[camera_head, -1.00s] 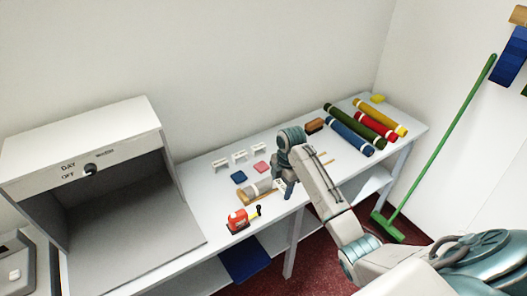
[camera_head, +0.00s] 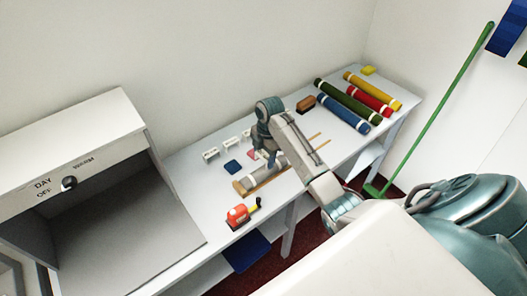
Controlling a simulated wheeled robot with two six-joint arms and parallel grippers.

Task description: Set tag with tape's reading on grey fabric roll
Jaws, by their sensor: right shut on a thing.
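The grey fabric roll (camera_head: 262,173) lies on the counter along a wooden strip. The red tape measure (camera_head: 238,215), with a yellow and black end, stands near the counter's front edge. Three small white stands, tag-like, are in a row behind the roll: left (camera_head: 210,154), middle (camera_head: 228,145) and right (camera_head: 246,134). My right gripper (camera_head: 268,152) is just behind the roll, beside the right stand and over the pink swatch (camera_head: 253,154). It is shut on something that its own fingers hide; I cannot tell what. My left gripper is out of view.
A blue swatch (camera_head: 232,167) lies left of the gripper. Blue (camera_head: 342,113), green (camera_head: 348,100), red (camera_head: 372,98) and yellow (camera_head: 372,90) rolls lie at the right, near a brown block (camera_head: 305,105). A grey light booth (camera_head: 80,150) stands at the left.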

